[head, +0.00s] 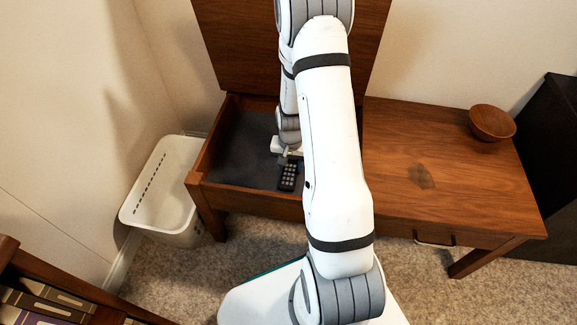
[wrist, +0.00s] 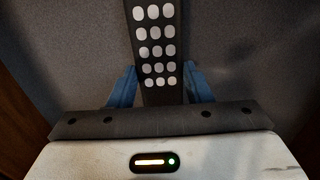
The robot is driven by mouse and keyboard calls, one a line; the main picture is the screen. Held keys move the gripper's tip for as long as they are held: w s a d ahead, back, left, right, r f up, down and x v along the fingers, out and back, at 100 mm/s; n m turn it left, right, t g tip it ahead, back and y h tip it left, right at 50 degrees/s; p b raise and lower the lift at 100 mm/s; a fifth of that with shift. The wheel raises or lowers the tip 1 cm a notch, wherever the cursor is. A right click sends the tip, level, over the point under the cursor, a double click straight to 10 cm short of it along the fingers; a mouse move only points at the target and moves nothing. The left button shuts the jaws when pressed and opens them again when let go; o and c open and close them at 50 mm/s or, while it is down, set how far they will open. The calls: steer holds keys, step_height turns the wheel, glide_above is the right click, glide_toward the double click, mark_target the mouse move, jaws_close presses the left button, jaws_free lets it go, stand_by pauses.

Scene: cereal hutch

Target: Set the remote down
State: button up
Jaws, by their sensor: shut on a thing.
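The black remote (head: 288,177) with pale buttons is in the open compartment of the wooden hutch (head: 204,192), near its front wall in the head view. My gripper (head: 287,160) reaches down into the compartment and is shut on the remote. In the wrist view the remote (wrist: 156,45) runs up between the blue fingertips (wrist: 160,88), over the grey compartment floor (wrist: 70,60). I cannot tell whether the remote touches that floor. My arm hides the right part of the compartment in the head view.
The lid (head: 235,45) stands raised behind the compartment. A wooden bowl (head: 492,122) sits on the tabletop (head: 450,180) to the right, which is otherwise mostly clear. A white basket (head: 160,200) stands left of the hutch. A bookshelf (head: 50,290) is at lower left.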

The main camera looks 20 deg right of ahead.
steer(key=shift+f, duration=0.15)
steer(key=o, duration=1)
steer(key=shift+o, duration=0.2)
step_height(320, 180, up, 13)
steer(key=p, duration=0.5)
step_height(320, 180, up, 13)
steer(key=n, duration=0.3)
glide_above(290, 167)
steer(key=s+a, duration=0.6)
steer(key=s, duration=0.1)
steer(key=s+a+r+n+t, duration=0.1)
steer(key=s+a+r+n, duration=0.2)
steer(key=s+r, duration=0.4)
steer(key=s+a, duration=0.1)
steer(key=s, duration=0.2)
steer(key=shift+s+a+n, duration=0.15)
steer(key=shift+s+n, duration=0.1)
steer(key=shift+n, duration=0.15)
